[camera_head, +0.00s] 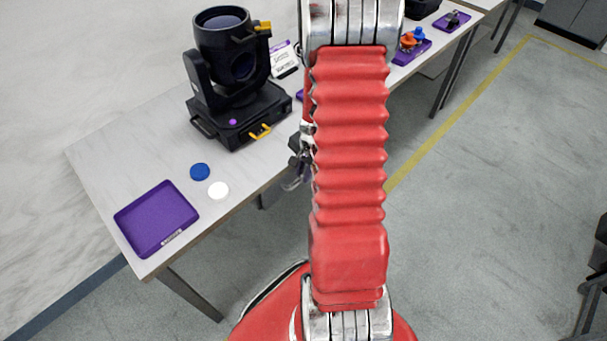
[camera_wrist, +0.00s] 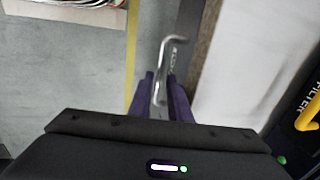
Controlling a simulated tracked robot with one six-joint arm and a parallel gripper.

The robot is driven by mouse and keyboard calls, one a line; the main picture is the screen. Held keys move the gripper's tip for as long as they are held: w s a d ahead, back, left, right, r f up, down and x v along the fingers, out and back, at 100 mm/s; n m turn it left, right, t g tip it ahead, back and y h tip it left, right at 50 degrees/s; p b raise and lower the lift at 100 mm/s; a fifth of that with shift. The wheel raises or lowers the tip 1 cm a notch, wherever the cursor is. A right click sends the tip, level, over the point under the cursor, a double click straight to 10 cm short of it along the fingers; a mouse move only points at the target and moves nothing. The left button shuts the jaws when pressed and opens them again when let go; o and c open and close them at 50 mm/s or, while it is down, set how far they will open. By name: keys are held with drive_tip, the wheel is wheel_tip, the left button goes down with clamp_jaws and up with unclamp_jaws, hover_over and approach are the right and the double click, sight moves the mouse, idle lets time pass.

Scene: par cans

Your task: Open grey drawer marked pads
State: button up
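I cannot make out a grey drawer marked pads in either view. My gripper (camera_wrist: 163,90) shows in the wrist view with purple fingers. A bent silver metal rod (camera_wrist: 163,62) stands between the fingers, hooked at its far end, and the gripper appears shut on it. Small lettering beside the rod is too blurred to read. In the head view my gripper is mostly hidden behind my red arm, near the table's front edge. A dark grey cabinet (camera_head: 573,20) stands far off at the top right; no marking on it is readable.
A long pale table (camera_head: 120,145) holds a purple tray (camera_head: 157,217), a blue disc (camera_head: 200,172), a white disc (camera_head: 218,190) and a black moving-head lamp (camera_head: 235,85). Another purple tray (camera_head: 418,52) with orange and blue items is farther back.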

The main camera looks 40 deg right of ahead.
drive_tip(key=shift+w+f, duration=0.1)
drive_tip(key=shift+f, duration=0.4)
drive_tip(key=shift+c, duration=0.4)
clamp_jaws()
